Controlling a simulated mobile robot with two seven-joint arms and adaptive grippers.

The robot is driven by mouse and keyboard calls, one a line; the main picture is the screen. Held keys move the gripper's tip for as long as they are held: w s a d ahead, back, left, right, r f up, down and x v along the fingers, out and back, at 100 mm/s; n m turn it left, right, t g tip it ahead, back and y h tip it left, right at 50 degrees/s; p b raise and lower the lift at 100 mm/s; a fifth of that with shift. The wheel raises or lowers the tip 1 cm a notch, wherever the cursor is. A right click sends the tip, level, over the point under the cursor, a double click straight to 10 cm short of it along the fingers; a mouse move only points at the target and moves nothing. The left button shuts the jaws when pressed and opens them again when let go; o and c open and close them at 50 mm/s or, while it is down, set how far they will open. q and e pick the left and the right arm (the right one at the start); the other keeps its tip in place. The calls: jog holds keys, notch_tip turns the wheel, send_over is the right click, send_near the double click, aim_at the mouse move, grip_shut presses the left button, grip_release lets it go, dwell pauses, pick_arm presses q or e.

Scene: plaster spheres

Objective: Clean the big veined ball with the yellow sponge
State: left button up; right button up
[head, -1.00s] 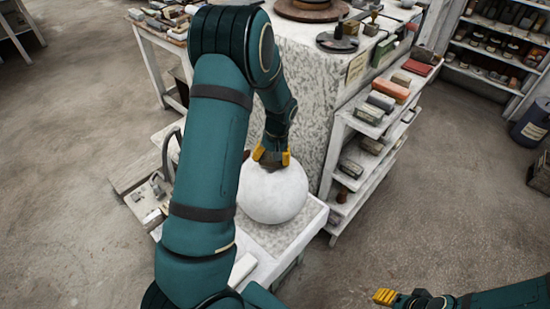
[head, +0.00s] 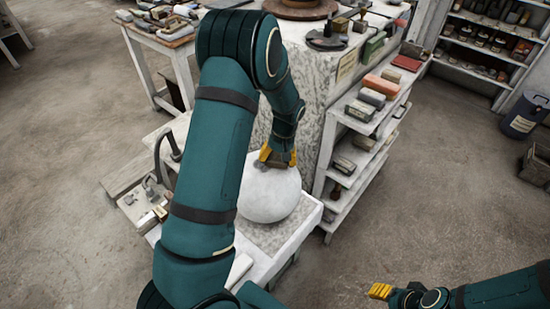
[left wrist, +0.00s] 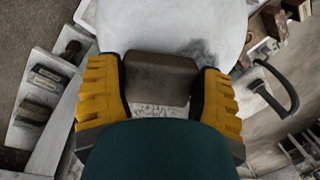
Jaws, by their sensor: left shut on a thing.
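The big ball (head: 268,196) is white and rests on a pale stand (head: 305,222); no veins can be made out in the head view. In the left wrist view the ball (left wrist: 165,25) fills the top and bears a dark grey smudge. My left gripper (head: 277,158) is at the ball's upper side, its yellow fingers pointing down. It is shut on a brownish-grey block (left wrist: 160,80), which looks brown-grey rather than yellow and appears to be against the ball. My right gripper (head: 380,291) is low at the right, away from the ball; its finger gap is unclear.
A white shelf unit (head: 345,200) with several blocks stands right of the ball. A speckled plinth (head: 312,100) rises behind it. Small tools (head: 150,195) lie on a low surface at the left, partly behind my left arm. The floor (head: 430,220) at the right is open.

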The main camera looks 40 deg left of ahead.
pick_arm(q)
jog(key=shift+s+a+r+p, duration=0.5)
jog(key=shift+a+r+p, duration=0.1)
jog(key=shift+a+r, duration=0.3)
jog(key=shift+d, duration=0.1)
jog(key=shift+w+d+r+p, duration=0.1)
jog(key=shift+r+p, duration=0.8)
jog(key=shift+r, duration=0.3)
jog(key=r+p, duration=0.1)
jog(key=r, duration=0.1)
jog(key=r+p, duration=0.2)
jog(key=shift+w+d, duration=0.2)
jog(key=shift+d+f, duration=0.1)
jog(key=shift+d, duration=0.05)
